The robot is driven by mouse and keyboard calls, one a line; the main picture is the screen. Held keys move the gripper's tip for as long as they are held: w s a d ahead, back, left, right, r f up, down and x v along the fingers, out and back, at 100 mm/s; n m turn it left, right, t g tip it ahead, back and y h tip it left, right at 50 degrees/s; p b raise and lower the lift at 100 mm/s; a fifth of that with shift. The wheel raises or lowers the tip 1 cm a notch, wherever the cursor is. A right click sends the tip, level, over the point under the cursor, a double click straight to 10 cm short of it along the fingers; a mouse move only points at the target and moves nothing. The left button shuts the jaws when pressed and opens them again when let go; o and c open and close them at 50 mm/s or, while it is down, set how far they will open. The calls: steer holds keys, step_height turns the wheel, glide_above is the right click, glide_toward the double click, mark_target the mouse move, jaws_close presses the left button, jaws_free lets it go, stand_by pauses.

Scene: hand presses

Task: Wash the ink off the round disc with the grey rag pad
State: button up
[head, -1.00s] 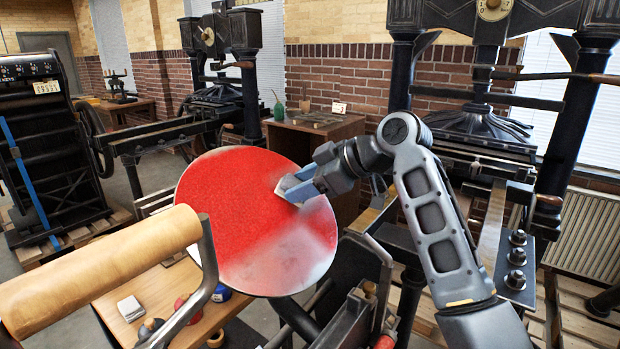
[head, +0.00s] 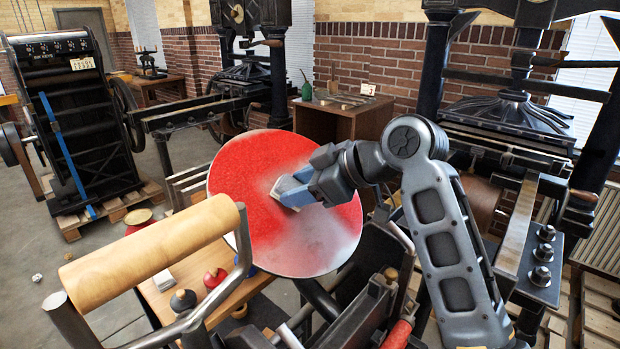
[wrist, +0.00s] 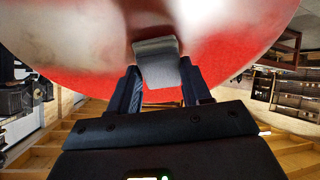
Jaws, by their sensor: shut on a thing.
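The round disc (head: 250,165) is tilted and faces me. Red ink covers its upper left and its right side. A paler, smeared band crosses it from near the pad to the lower edge. My gripper (head: 290,190) is shut on the grey rag pad (head: 296,200), at the disc's middle right. In the wrist view the pad (wrist: 157,62) sits between the two fingers, with its far end at the disc face (wrist: 220,40). There the disc shows pale grey in the middle and red along its near rim. Whether the pad presses firmly on it I cannot tell.
A tan roller (head: 150,255) on a metal frame stands in front of the disc at left. A wooden table (head: 165,305) below holds ink knobs, one red (head: 214,278). A black press (head: 515,120) stands at right, near my arm.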

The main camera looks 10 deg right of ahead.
steer(key=shift+s+a+p, duration=0.3)
steer(key=shift+s+a, duration=0.45)
steer(key=shift+a, duration=0.3)
steer(key=shift+s+a+p, duration=0.25)
steer(key=shift+s+a, duration=0.5)
steer(key=shift+a, duration=0.3)
steer(key=shift+s+a+f, duration=0.1)
steer(key=shift+s+a, duration=0.45)
steer(key=shift+a, duration=0.25)
steer(key=shift+s+a+f, duration=0.1)
steer(key=shift+s+a, duration=0.45)
steer(key=shift+a, duration=0.2)
